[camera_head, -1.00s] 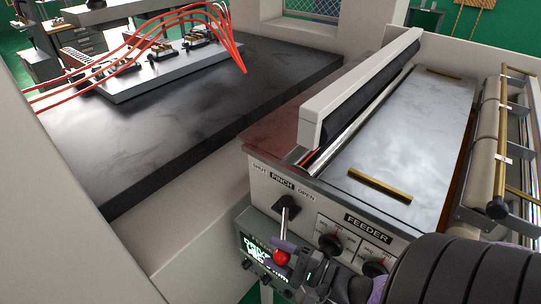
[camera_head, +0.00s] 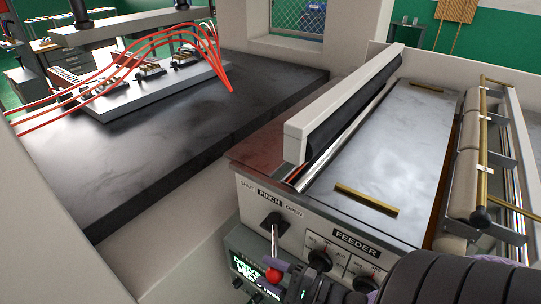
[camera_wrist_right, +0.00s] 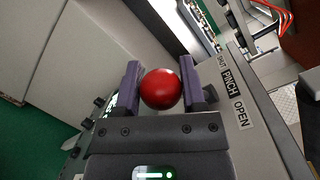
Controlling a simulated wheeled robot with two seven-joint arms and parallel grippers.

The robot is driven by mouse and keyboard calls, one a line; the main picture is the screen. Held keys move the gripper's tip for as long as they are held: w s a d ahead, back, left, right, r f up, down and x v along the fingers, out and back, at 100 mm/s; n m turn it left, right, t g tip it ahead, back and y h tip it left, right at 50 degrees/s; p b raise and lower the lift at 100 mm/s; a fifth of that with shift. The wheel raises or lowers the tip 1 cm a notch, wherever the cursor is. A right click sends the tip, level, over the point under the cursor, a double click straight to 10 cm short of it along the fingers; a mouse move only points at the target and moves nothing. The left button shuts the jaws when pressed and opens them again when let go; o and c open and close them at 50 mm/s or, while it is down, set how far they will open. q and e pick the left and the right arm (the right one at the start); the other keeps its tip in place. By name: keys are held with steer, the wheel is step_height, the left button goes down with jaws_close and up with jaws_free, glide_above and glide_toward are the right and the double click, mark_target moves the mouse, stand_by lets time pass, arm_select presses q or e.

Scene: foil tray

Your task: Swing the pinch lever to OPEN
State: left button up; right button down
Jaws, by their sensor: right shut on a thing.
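The pinch lever (camera_head: 275,244) hangs down from its dark pivot on the front of the feeder (camera_head: 335,233), below the PINCH label (camera_head: 269,198). It points nearly straight down in the head view, with SHUT on the left of the label and OPEN on the right. Its red ball knob (camera_head: 273,275) is at the lower end. In the right wrist view the knob (camera_wrist_right: 161,89) sits between the two purple fingers of my right gripper (camera_wrist_right: 160,84), which is shut on it. My left gripper is not in view.
Feeder dials (camera_head: 320,260) sit right of the lever, close to my right arm. A display panel (camera_head: 246,270) is below and left. A roller rack (camera_head: 470,150) stands at the right. A dark table (camera_head: 150,130) with red hoses (camera_head: 180,35) is at the left.

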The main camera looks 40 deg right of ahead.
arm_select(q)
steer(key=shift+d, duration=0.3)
arm_select(e)
steer(key=shift+s+a+f, duration=0.1)
steer(key=shift+s+f, duration=0.2)
steer(key=shift+f, duration=0.1)
steer(key=shift+c, duration=2.4)
jaws_free()
steer(key=shift+o, duration=1.2)
steer(key=shift+s+r, duration=0.1)
steer(key=shift+o, duration=0.3)
steer(key=shift+r, duration=0.15)
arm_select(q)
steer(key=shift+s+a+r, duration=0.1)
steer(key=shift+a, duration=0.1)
arm_select(e)
steer(key=v, duration=0.9)
steer(key=shift+s, duration=0.35)
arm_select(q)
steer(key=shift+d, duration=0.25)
